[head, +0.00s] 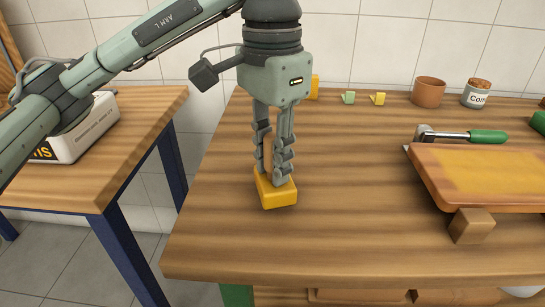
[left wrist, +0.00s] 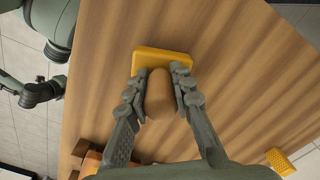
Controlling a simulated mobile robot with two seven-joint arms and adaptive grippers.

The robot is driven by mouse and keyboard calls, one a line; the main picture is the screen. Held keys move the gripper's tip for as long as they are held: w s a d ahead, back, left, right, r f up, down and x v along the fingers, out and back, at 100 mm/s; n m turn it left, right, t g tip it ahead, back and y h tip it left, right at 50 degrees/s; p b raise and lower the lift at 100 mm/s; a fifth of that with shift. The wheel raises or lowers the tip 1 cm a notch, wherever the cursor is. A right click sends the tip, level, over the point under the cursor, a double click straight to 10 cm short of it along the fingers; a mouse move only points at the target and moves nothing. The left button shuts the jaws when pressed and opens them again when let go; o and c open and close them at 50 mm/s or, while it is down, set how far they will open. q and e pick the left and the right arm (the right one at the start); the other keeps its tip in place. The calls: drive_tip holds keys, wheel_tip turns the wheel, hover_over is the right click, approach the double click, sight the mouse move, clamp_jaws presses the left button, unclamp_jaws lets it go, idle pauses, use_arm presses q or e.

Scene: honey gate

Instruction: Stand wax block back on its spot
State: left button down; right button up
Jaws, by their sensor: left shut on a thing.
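The wax block (head: 277,192) is a yellow block with a brown wooden grip rising from it. It is upright, at or just above the left part of the wooden table; I cannot tell whether it touches. My left gripper (head: 273,170) points down over it, shut on the brown grip. In the left wrist view the yellow block (left wrist: 150,60) lies just beyond my left fingertips (left wrist: 160,75), with the grip between the fingers. My right gripper is not in view.
The table (head: 350,240) is clear around the block. A cutting board (head: 490,175) and a green-handled tool (head: 488,136) lie at right. Along the back are a yellow block (head: 315,87), small green (head: 348,97) and yellow (head: 378,98) pieces, a brown pot (head: 428,92) and a corked jar (head: 477,94).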

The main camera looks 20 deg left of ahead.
use_arm(q)
drive_tip(key=shift+f+b, duration=0.55)
drive_tip(key=shift+f, duration=0.05)
drive_tip(key=c, duration=1.3)
unclamp_jaws()
drive_tip(key=shift+o, duration=0.2)
